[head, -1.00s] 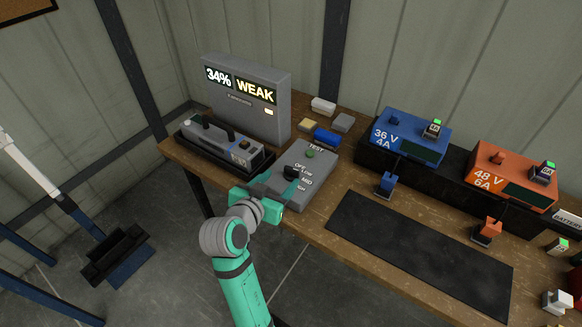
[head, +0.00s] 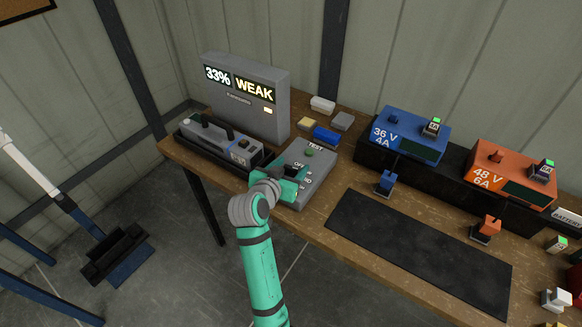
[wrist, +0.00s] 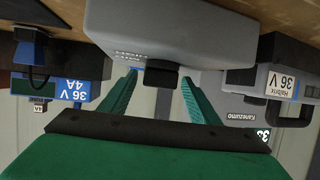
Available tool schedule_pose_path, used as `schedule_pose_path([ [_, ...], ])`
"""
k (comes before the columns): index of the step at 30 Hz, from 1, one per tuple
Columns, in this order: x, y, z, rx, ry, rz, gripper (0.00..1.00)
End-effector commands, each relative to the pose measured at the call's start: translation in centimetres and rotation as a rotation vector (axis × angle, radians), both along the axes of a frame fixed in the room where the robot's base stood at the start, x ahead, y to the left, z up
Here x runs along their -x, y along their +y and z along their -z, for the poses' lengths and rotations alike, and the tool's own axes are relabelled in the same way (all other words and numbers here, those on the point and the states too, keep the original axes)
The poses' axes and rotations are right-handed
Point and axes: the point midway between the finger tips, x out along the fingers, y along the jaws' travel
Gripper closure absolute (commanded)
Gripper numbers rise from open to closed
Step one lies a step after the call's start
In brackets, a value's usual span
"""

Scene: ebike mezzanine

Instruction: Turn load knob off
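The load knob is a black knob on the sloping grey test box (head: 318,184), which has a green TEST button and printed OFF, MID and other position labels. In the head view my teal gripper (head: 293,178) is at the knob and covers most of it and some labels. In the wrist view, which is upside down, the black knob (wrist: 162,76) sticks out of the grey box (wrist: 170,28) between my two green fingers (wrist: 158,80). The fingers are apart, with a gap visible on each side of the knob. The knob's pointer direction cannot be made out.
A grey display unit (head: 245,118) behind reads 33% WEAK. A battery in a black cradle (head: 215,152) lies left of the box. Small blocks (head: 326,134) lie behind it. Blue (head: 408,138) and orange (head: 512,170) chargers and a bare dark mat (head: 420,250) are to the right.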

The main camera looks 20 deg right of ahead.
Motion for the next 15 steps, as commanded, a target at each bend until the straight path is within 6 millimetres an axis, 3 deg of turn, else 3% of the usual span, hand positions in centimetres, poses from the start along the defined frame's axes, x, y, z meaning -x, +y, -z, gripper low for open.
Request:
schedule_pose_path([
  [1, 0.01, 0.01, 0.01, 0.000, 0.000, 0.000, 0.53],
  [5, 0.02, 0.02, 0.01, 0.000, 0.000, 0.000, 0.84],
  [15, 0.06, 0.01, 0.02, -0.001, -0.001, -0.033, 0.85],
])
